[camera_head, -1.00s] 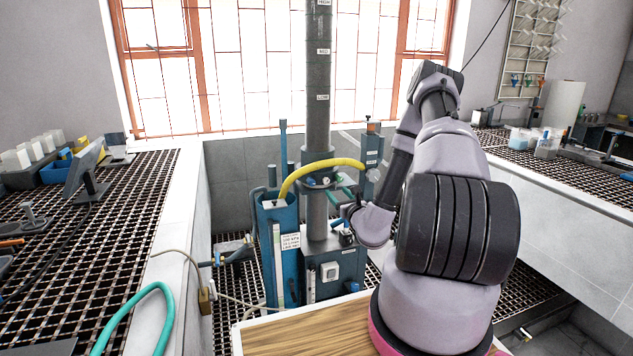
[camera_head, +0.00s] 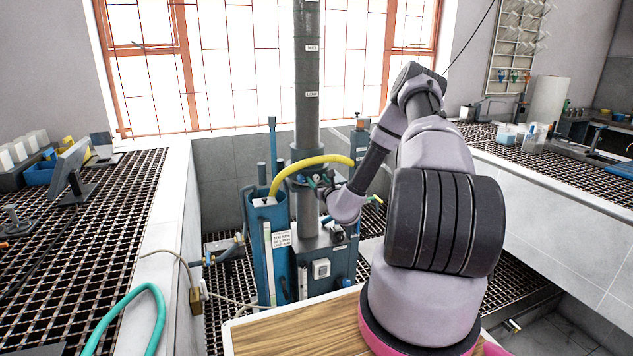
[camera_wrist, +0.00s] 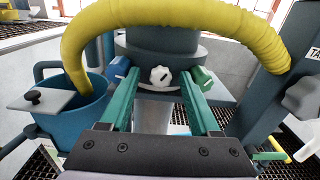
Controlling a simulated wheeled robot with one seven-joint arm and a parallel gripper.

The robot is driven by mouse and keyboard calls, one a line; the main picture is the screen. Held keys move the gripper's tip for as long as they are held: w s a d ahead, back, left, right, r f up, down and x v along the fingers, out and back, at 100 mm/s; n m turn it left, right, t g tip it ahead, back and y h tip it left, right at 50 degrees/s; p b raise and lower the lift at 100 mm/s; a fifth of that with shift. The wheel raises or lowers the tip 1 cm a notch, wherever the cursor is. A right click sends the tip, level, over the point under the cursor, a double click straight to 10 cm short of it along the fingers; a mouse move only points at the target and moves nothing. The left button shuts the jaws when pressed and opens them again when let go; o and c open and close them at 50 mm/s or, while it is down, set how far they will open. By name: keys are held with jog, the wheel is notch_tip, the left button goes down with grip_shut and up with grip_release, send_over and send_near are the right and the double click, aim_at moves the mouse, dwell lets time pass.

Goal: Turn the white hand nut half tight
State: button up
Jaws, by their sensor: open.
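The white hand nut (camera_wrist: 160,76) shows in the wrist view as a small lobed knob on the dark collar (camera_wrist: 190,48) of the column. My gripper (camera_wrist: 160,85) has its two green fingers spread, one on each side of the nut, with a visible gap to it on both sides. Nothing is held. I cannot tell how deep the fingertips reach past the nut. In the head view my gripper (camera_head: 318,183) is at the column's collar, and the nut is too small or hidden to make out there.
A yellow hose (camera_wrist: 180,14) arches close above my gripper. The wooden board (camera_head: 300,330) is clear in front.

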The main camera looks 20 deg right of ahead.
grip_shut()
jog(key=m, duration=0.3)
jog(key=shift+m, duration=0.4)
jog(key=m, duration=0.3)
jog(key=shift+m, duration=0.3)
jog(key=m, duration=0.3)
jog(key=shift+a, duration=0.1)
jog(key=shift+m, duration=1.7)
jog(key=shift+a, duration=0.1)
